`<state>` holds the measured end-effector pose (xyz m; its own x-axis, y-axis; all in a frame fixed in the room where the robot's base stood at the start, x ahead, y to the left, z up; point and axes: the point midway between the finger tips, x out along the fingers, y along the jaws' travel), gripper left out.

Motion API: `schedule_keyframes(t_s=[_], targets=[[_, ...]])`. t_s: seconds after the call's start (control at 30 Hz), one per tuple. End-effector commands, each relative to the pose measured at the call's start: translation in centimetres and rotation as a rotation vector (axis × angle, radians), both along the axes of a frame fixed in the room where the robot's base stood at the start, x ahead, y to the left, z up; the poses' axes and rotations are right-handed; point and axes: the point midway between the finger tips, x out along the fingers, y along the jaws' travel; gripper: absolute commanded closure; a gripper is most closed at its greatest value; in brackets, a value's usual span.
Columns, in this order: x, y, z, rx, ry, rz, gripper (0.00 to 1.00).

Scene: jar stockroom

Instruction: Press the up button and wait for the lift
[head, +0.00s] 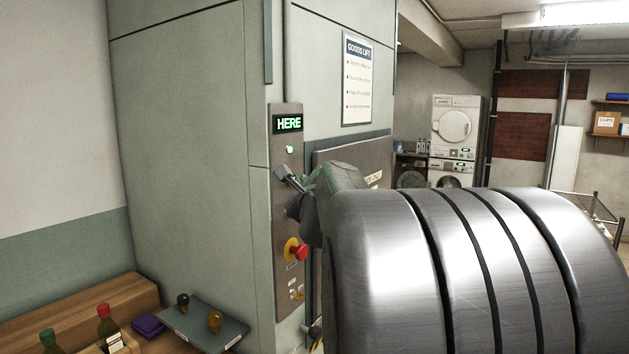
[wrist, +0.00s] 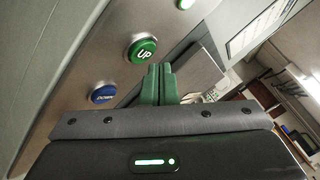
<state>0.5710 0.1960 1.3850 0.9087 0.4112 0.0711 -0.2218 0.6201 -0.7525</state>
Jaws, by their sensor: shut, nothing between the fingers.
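The lift's button panel (head: 286,235) is a tall metal strip on the grey-green lift wall. Its display (head: 288,123) reads HERE in green, and a small green lamp (head: 290,149) glows below it. In the wrist view the green UP button (wrist: 141,48) is round and the blue DOWN button (wrist: 103,93) sits lower left of it. My gripper (wrist: 160,72) is shut and empty, its green fingertips just below and right of the UP button, with a gap seeming to show. In the head view my gripper (head: 284,175) is at the panel; my arm hides the buttons there.
A red emergency knob (head: 299,253) on a yellow base juts from the panel below my gripper. A GOODS LIFT notice (head: 358,80) hangs right of it. A wooden bench (head: 75,312) with bottles and a grey tray (head: 205,328) stands lower left. Stacked white machines (head: 456,128) stand behind.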

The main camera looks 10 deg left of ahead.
Motion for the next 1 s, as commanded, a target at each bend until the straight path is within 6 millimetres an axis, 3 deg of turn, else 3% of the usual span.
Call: schedule_keyframes(t_s=[1.0], targets=[[0.27, 0.84, 0.0, 0.0, -0.001, 0.001, 1.0]])
